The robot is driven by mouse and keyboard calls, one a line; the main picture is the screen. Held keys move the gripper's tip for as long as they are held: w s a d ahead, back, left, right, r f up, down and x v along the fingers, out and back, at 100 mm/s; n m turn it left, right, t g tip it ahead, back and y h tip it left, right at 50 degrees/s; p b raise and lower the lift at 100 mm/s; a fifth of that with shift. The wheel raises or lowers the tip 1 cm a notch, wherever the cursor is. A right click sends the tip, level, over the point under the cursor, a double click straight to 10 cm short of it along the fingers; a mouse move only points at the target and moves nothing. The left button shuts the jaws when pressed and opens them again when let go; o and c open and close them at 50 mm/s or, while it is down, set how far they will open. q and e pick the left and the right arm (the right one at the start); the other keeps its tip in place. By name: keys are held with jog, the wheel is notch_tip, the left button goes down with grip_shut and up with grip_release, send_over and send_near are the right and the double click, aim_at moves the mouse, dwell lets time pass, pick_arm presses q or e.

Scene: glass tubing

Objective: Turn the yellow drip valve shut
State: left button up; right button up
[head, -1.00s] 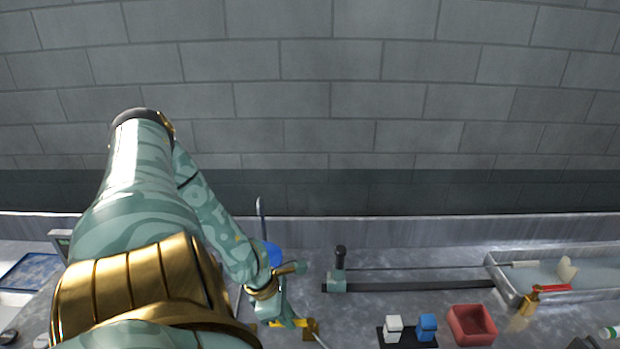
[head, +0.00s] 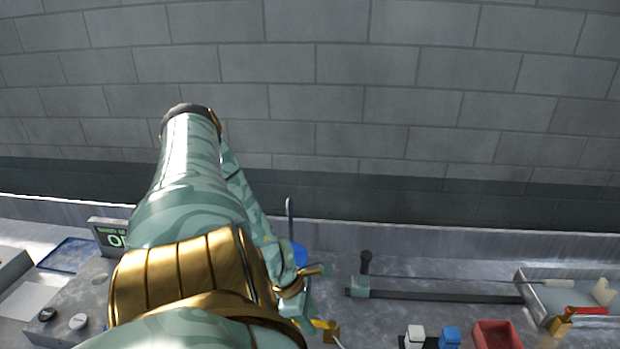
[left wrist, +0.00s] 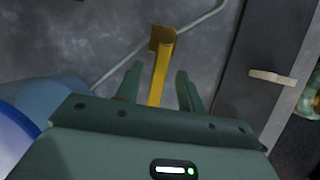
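The yellow drip valve (left wrist: 161,68) shows in the left wrist view as a yellow lever with a brass-coloured square end, close to a thin pale tube. In the head view only a small yellow part (head: 321,324) shows at the bottom edge, partly behind my left arm. My left gripper (left wrist: 158,82) is open, with one finger on each side of the lever and a small gap visible on both sides. In the head view its fingers (head: 309,303) are mostly hidden by the arm. My right gripper is in neither view.
A blue round thing (head: 299,254) stands behind my left gripper. To the right are a dark rail (head: 440,297), white (head: 414,335) and blue (head: 450,337) blocks, a red box (head: 497,338) and a metal tray (head: 537,300). A display (head: 110,238) stands at left.

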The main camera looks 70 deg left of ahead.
pick_arm(q)
jog(key=shift+r, duration=0.3)
jog(key=p+v, duration=0.2)
jog(key=v, duration=1.3)
jog(key=shift+s+a+r+p, duration=0.15)
jog(key=shift+s+r+p, duration=0.05)
jog(key=shift+s+p, duration=0.1)
